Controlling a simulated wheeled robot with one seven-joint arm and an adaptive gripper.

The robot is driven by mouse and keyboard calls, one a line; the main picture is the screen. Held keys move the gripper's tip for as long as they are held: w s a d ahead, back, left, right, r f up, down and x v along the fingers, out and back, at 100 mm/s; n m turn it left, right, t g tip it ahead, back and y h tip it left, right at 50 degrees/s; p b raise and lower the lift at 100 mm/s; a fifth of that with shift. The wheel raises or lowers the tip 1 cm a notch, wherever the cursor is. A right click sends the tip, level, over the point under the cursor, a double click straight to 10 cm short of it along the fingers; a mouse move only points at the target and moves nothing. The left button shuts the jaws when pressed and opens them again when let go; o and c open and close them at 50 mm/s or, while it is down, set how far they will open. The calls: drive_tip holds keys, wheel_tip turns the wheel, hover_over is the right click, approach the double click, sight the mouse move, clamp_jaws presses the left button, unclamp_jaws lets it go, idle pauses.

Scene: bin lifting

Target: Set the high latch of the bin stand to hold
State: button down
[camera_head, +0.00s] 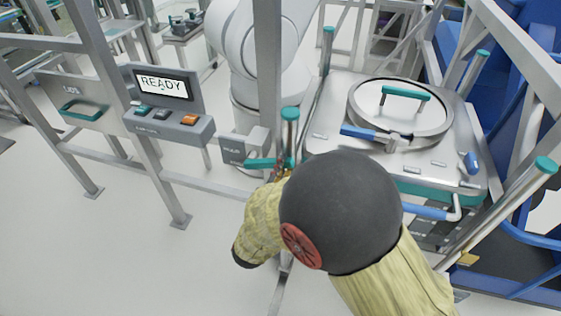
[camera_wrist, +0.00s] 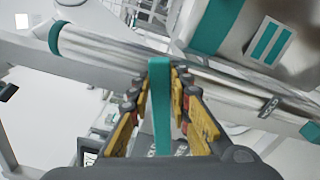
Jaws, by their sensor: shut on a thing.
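The high latch is a teal lever (camera_head: 262,163) on the front post of the bin stand, beside a grey plate (camera_head: 234,150) with small lettering too small to read surely. In the wrist view the lever (camera_wrist: 160,105) stands upright between the yellow-padded fingers of my gripper (camera_wrist: 161,90), which is shut on it. In the head view my gripper (camera_head: 281,172) is at the lever's right end, mostly hidden behind my dark wrist. The lever's pivot is hard to make out.
A metal bin top with a round lid (camera_head: 402,110) and teal handle stands to the right, with teal-capped posts around it. A control box (camera_head: 170,122) with a READY screen is on the left. Grey frame bars (camera_head: 268,70) run close to my arm. Open floor lies front left.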

drive_tip(key=shift+s+d+f+m+b, duration=0.1)
drive_tip(key=shift+d+f+m+b, duration=0.1)
drive_tip(key=shift+f+m, duration=0.9)
drive_tip(key=shift+s+d+f+m+b, duration=0.1)
drive_tip(key=shift+d+f+m, duration=0.1)
drive_tip(key=shift+f+m, duration=0.9)
drive_tip(key=shift+f, duration=0.1)
drive_tip(key=c, duration=1.7)
unclamp_jaws()
drive_tip(key=shift+o, duration=0.3)
drive_tip(key=v, duration=1.1)
drive_tip(key=shift+s+a, duration=0.15)
drive_tip(key=shift+s, duration=0.25)
